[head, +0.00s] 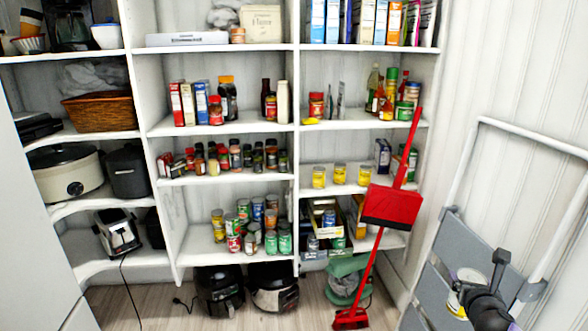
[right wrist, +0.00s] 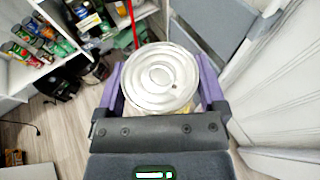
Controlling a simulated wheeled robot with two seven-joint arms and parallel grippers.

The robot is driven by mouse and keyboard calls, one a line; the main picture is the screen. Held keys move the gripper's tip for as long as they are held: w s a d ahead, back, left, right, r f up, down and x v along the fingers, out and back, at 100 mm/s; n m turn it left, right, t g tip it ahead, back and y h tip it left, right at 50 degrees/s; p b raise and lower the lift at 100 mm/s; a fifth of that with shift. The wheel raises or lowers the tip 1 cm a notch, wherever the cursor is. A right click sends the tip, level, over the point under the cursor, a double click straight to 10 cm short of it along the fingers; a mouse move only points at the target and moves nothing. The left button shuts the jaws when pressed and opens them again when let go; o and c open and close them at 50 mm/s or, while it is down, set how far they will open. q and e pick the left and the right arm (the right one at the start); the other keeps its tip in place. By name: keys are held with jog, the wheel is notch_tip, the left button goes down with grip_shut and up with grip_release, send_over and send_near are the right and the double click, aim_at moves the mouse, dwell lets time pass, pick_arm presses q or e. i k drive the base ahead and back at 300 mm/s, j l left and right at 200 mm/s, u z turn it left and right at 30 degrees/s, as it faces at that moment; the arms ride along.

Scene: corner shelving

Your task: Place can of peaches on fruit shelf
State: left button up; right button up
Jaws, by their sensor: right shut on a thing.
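My right gripper (head: 472,290) is at the lower right, shut on a can (head: 466,276) with a yellowish label. In the right wrist view the can's round metal lid (right wrist: 160,78) sits between the purple fingers; most of its label is hidden, so I cannot read it. The can is well right of the shelving and in front of the grey step ladder. Three yellow-labelled cans (head: 338,175) stand in a row on a shelf (head: 330,188) in the right bay, left of the red dustpan. I cannot read which shelf is for fruit. My left gripper is not in view.
A red broom (head: 369,270) and red dustpan (head: 391,207) stand in front of the right bay's edge. The ladder (head: 440,262) leans by the right wall. Several cans (head: 272,218) fill the lower middle shelf. Appliances (head: 273,287) sit on the floor below it.

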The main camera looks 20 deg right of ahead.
aim_at(330, 167)
jog(key=i+l+u, duration=0.15)
jog(key=i+l, duration=1.95)
jog(key=i, duration=0.3)
jog(key=i+l, duration=0.2)
jog(key=i, duration=0.3)
